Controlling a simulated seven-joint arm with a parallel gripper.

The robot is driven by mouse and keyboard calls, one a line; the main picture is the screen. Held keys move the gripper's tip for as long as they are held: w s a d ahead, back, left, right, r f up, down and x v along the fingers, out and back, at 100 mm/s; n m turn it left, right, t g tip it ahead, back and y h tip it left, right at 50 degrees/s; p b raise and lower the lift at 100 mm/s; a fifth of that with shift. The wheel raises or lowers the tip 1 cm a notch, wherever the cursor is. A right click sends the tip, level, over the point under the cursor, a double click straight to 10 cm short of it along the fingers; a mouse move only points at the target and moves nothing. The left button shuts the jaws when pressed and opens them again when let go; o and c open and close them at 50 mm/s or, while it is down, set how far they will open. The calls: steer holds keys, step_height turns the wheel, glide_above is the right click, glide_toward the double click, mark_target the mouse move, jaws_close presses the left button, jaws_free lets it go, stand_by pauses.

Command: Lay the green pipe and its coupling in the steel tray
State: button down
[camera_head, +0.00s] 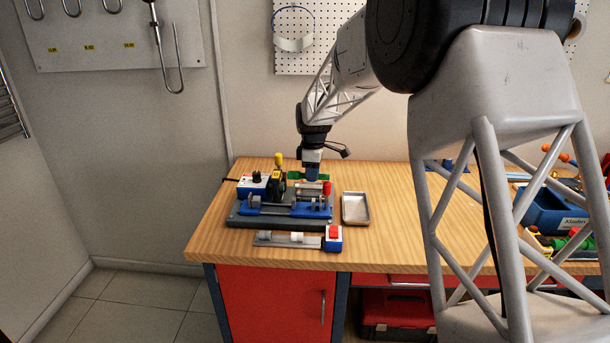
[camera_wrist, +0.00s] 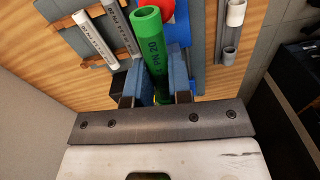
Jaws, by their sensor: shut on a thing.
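The green pipe (camera_wrist: 155,58), marked PN 20, is between the blue fingers of my gripper (camera_wrist: 157,88) in the wrist view. My gripper is shut on it. The pipe's open end looks slightly wider, like a collar; I cannot tell for certain whether this is the coupling. In the head view my gripper (camera_head: 312,178) is over the back of the blue and grey machine, and green (camera_head: 294,177) shows beside its fingers. I cannot tell whether the pipe is clear of the machine. The steel tray (camera_head: 346,221) lies on the bench right of the machine and looks empty.
The machine (camera_head: 285,209) has a yellow-topped lever and a red part. In front of it is a holder with white pipe pieces (camera_head: 283,238) and a red button box (camera_head: 333,238). Bench right of the tray (camera_head: 395,225) is clear.

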steer(key=w+d+m, duration=0.2)
steer(key=d, duration=0.3)
steer(key=m+y, duration=0.2)
steer(key=m, duration=0.7)
glide_above(353, 212)
steer(key=a, duration=0.1)
step_height(353, 212, down, 3)
steer(key=f+m, duration=0.1)
steer(key=m, duration=0.1)
steer(key=d+f+m+y, duration=0.1)
steer(key=m, duration=0.1)
steer(key=d+m, duration=0.1)
steer(key=m, duration=0.1)
steer(key=shift+w+d+f+t, duration=0.1)
steer(key=shift+f+t, duration=0.2)
steer(key=shift+f, duration=0.1)
steer(key=shift+f, duration=0.2)
steer(key=shift+f, duration=3.65)
steer(key=shift+f, duration=0.1)
steer(key=c, duration=1)
jaws_free()
steer(key=shift+o, duration=0.2)
